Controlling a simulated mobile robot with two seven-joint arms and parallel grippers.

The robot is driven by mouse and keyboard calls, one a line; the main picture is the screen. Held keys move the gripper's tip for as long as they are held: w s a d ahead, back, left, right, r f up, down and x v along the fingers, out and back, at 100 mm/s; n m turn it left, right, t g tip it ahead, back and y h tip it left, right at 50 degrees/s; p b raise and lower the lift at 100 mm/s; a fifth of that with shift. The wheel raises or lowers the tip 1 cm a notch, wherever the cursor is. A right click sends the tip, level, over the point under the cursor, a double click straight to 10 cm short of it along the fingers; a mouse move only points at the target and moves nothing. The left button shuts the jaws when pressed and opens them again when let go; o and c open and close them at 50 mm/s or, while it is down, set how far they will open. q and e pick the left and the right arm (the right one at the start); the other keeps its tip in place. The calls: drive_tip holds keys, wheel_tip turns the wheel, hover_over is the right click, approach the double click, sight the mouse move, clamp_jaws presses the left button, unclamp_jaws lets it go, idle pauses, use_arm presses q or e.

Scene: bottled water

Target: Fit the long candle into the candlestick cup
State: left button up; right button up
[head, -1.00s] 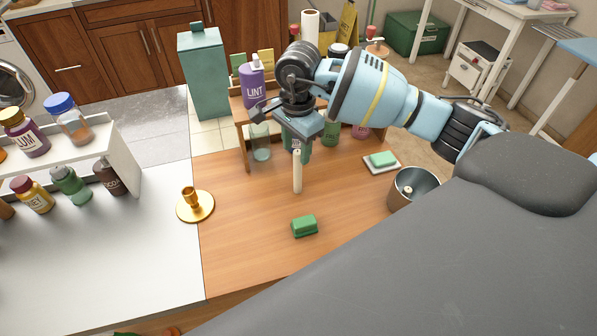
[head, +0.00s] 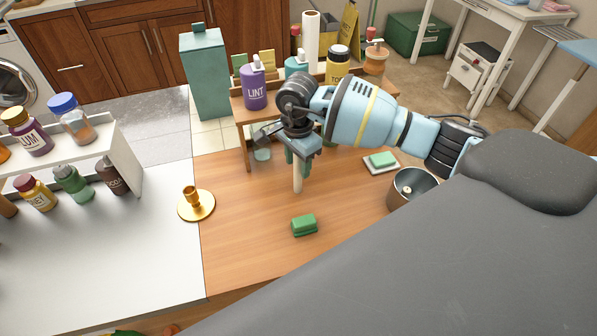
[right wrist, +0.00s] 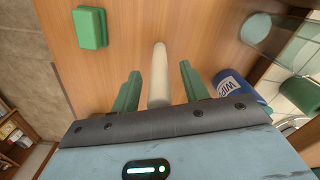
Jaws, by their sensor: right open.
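The long candle (head: 297,178) is cream-white and stands upright on the wooden table. In the right wrist view the candle (right wrist: 159,75) lies between the two green fingers of my right gripper (right wrist: 160,88), with a gap on each side. My right gripper (head: 299,160) is open and around the upper part of the candle, hiding its top in the head view. The brass candlestick (head: 193,205) stands to the left of the candle, its cup upright on a round base, at the seam of the white and wooden tops. My left gripper is not in view.
A green block (head: 304,225) lies in front of the candle. A metal pot (head: 413,188) and a dish with a green bar (head: 383,160) are to the right. A bottle rack (head: 240,118) stands behind; a white shelf (head: 130,150) stands left.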

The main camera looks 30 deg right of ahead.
drive_tip(key=shift+f, duration=0.65)
clamp_jaws()
drive_tip(key=shift+r, duration=0.15)
drive_tip(key=shift+r, duration=0.25)
drive_tip(key=s+a+r, duration=0.2)
drive_tip(key=s+a, duration=0.2)
drive_tip(key=s, duration=0.3)
drive_tip(key=s+a+r, duration=0.2)
drive_tip(key=s+a, duration=0.1)
drive_tip(key=s, duration=0.4)
drive_tip(key=shift+a, duration=0.35)
drive_tip(key=shift+r, duration=0.15)
